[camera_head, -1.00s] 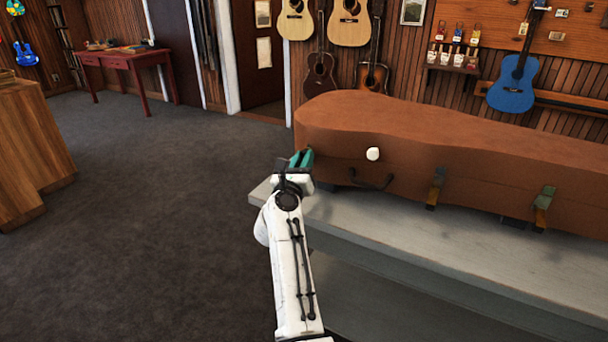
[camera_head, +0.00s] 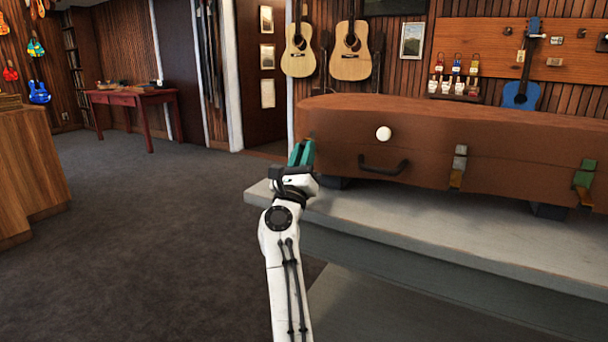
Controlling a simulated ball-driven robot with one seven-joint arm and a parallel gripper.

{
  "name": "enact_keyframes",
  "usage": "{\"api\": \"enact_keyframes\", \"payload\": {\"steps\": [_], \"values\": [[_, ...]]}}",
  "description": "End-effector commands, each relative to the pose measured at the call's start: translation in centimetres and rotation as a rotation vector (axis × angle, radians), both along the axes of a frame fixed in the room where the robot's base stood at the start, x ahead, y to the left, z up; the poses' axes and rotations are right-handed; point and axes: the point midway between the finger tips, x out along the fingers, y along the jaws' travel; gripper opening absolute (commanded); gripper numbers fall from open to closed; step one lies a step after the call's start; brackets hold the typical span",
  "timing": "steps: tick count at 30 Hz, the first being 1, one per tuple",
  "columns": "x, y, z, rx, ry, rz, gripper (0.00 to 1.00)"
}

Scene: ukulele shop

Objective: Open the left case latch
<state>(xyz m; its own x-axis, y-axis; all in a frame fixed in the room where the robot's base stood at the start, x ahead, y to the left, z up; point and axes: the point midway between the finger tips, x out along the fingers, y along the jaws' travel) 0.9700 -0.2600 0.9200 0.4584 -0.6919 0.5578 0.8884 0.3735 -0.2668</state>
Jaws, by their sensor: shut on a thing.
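A long brown instrument case (camera_head: 430,125) lies on a grey bench. My gripper (camera_head: 302,152), with teal fingers, is at the left part of the case front, left of the black handle (camera_head: 384,166). Its fingers are closed together on a thing at the case front. The fingers cover this spot, where the left latch seems to be, so the latch and its state are hidden. Two other latches show to the right: one with a grey upper part and a gold lower part (camera_head: 457,166), and one with a green upper part (camera_head: 583,182).
A round white knob-like spot (camera_head: 384,133) is on the case front above the handle. The grey bench (camera_head: 420,225) has bare top in front of the case. Dark carpet (camera_head: 170,240) is clear at left, beside a wooden counter (camera_head: 30,165). A red table (camera_head: 132,97) stands farther back.

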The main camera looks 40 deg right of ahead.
Motion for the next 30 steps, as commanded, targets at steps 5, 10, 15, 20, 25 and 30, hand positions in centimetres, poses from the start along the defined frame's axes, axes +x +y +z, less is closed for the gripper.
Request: {"api": "enact_keyframes", "payload": {"steps": [5, 10, 15, 20, 25, 30], "values": [[-0.02, 0.09, -1.42, -0.057, -0.021, 0.001, 0.00], [-0.03, 0.17, -1.51, -0.104, -0.038, 0.001, 0.00], [-0.02, 0.22, -1.52, -0.139, -0.050, 0.002, 0.00], [-0.04, 0.21, -1.44, -0.161, -0.058, 0.001, 0.00], [-0.02, 0.27, -1.35, -0.172, -0.061, 0.001, 0.00], [-0.01, 0.28, -1.26, -0.175, -0.062, 0.002, 0.00]]}}
